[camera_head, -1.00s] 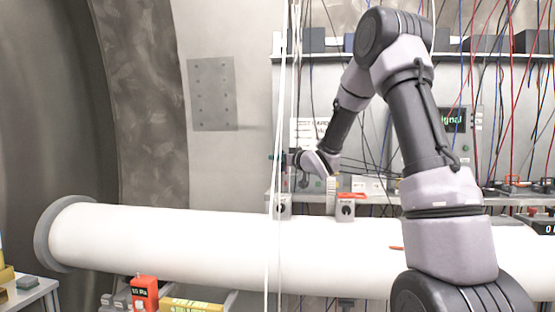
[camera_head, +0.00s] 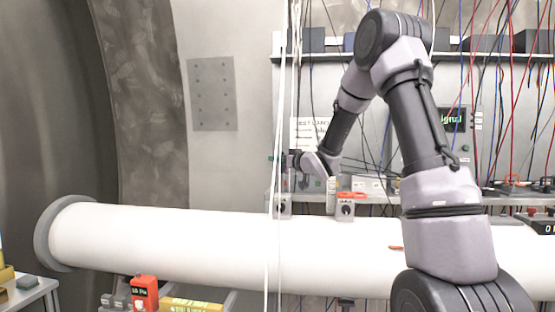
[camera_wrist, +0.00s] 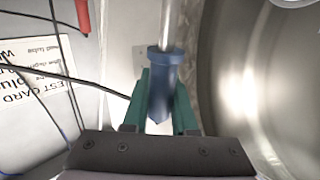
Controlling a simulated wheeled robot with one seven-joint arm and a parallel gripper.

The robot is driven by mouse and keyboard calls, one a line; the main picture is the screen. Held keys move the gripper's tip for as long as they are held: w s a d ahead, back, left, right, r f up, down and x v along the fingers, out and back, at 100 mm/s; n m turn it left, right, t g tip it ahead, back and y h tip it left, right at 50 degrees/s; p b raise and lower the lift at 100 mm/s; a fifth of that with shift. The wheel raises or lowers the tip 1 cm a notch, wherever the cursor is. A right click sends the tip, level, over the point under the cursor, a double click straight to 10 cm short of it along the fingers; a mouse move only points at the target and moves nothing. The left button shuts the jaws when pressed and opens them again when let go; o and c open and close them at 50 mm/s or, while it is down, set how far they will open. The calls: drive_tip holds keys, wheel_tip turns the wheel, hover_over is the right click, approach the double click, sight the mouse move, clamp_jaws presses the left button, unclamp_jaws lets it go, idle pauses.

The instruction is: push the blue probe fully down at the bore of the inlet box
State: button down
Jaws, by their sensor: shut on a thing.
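In the wrist view, the blue probe (camera_wrist: 162,75) sits between the two green fingers of my gripper (camera_wrist: 162,98). My gripper is shut on its blue body, and a bare metal rod runs from its collar toward the top of the picture. In the head view, my gripper (camera_head: 285,160) is small, partly behind white vertical lines, above a small grey box (camera_head: 283,207) on the white pipe. The box may be the inlet box; its bore is hidden. I cannot tell how deep the probe sits.
A second grey box (camera_head: 345,208) with a dark dial and orange top stands to the right on the white pipe (camera_head: 170,240). A test card (camera_wrist: 35,85) lies at left in the wrist view. Many cables hang behind my arm, and a curved metal wall (camera_wrist: 245,80) is close at right.

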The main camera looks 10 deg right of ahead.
sight(282, 178)
drive_tip(key=shift+f, duration=3.4)
drive_tip(key=c, duration=0.6)
unclamp_jaws()
drive_tip(key=shift+c, duration=0.2)
drive_tip(key=v, duration=1)
drive_tip(key=shift+s+d, duration=0.15)
drive_tip(key=shift+s, duration=0.2)
